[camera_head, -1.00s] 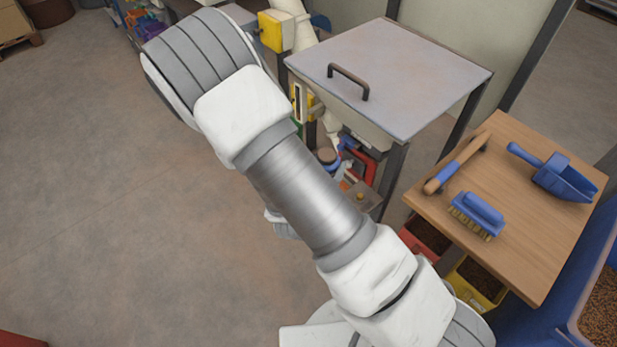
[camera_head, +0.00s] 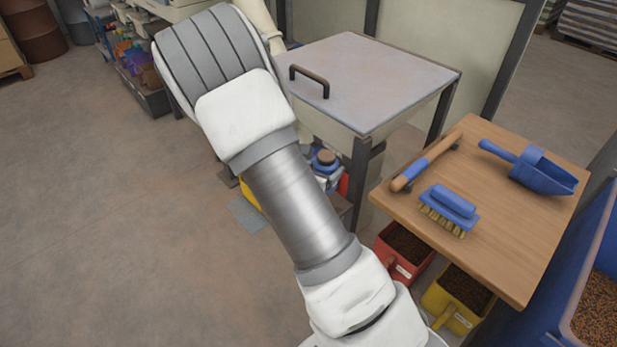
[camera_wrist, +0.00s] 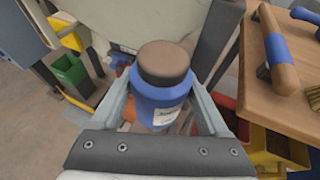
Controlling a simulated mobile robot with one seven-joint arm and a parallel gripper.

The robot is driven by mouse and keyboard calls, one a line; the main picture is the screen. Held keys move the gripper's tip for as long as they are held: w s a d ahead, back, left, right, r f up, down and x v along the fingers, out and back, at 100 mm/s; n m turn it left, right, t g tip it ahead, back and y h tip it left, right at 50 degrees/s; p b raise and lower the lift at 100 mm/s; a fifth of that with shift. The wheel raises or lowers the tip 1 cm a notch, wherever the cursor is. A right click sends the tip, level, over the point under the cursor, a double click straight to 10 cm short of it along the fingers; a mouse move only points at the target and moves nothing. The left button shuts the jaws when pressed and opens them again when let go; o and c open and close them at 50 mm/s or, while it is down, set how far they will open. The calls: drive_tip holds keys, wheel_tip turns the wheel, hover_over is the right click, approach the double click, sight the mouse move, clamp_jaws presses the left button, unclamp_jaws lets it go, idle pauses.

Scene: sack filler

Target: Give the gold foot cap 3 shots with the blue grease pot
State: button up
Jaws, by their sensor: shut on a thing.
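The blue grease pot (camera_wrist: 160,98) has a brown cap and a white label. It stands between the two fingers of my gripper (camera_wrist: 158,84) in the wrist view, and the gripper is shut on it. The pot looks roughly upright. In the head view the pot (camera_head: 325,161) shows just right of my arm, below the steel lid, and my arm hides most of the gripper. I cannot make out the gold foot cap in either current view.
A steel-lidded cabinet (camera_head: 385,75) with a black handle stands behind the gripper. At right, a wooden table (camera_head: 490,235) holds a roller-like tool (camera_head: 425,160), a blue brush (camera_head: 448,208) and a blue scoop (camera_head: 540,172). Red (camera_head: 403,250) and yellow (camera_head: 460,295) bins sit below. Floor at left is clear.

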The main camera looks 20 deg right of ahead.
drive_tip(key=shift+d+f, duration=0.3)
drive_tip(key=shift+d, duration=0.15)
drive_tip(key=shift+f+b, duration=2.1)
drive_tip(key=shift+f, duration=0.3)
drive_tip(key=shift+f+b, duration=0.75)
drive_tip(key=shift+f, duration=0.05)
drive_tip(key=shift+r, duration=0.1)
drive_tip(key=shift+r+p, duration=0.75)
drive_tip(key=shift+r, duration=0.05)
drive_tip(key=shift+f+b, duration=0.8)
drive_tip(key=shift+r+p, duration=0.6)
drive_tip(key=shift+r, duration=0.25)
